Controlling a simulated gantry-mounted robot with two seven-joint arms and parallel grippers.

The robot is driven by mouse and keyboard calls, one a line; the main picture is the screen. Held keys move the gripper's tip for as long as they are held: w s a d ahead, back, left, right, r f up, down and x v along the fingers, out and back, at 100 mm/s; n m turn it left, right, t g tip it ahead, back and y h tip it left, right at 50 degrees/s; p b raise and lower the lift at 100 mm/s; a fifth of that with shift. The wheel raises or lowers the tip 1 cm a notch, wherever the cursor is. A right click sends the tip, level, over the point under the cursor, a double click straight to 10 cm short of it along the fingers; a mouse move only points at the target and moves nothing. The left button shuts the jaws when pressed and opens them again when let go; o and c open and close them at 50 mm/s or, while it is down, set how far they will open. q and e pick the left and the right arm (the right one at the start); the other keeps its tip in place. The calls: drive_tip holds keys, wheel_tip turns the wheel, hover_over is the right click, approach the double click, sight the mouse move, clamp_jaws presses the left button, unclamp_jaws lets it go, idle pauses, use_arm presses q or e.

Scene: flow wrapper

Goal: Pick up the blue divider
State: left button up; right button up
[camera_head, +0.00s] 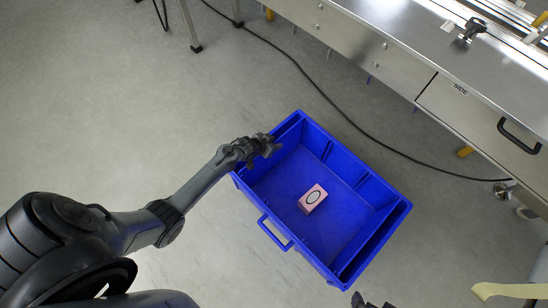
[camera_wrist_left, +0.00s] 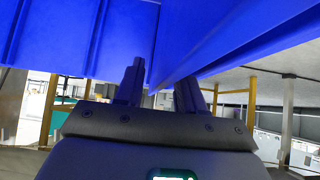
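A blue bin (camera_head: 268,222) stands on the floor, with narrow end sections at its upper left and lower right. A thin blue panel, which looks like the divider (camera_head: 287,142), crosses the bin near its upper-left end. My left gripper (camera_head: 273,145) is over that end, at the panel. In the left wrist view, my left gripper (camera_wrist_left: 160,82) has its fingers apart, with a blue panel edge (camera_wrist_left: 172,62) by the gap. I cannot tell whether they touch it. A dark tip at the bottom edge seems to be my right gripper (camera_head: 366,301); its fingers are unclear.
A pink box (camera_head: 313,198) with an oval mark lies on the bin floor. The bin's handle (camera_head: 272,233) sticks out at the lower left. A steel machine (camera_head: 400,62) stands at the upper right. A black cable (camera_head: 345,118) crosses the floor beyond the bin.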

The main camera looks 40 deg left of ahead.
use_arm(q)
drive_tip(key=shift+s, duration=0.1)
drive_tip(key=c, duration=0.6)
clamp_jaws()
idle(0.7)
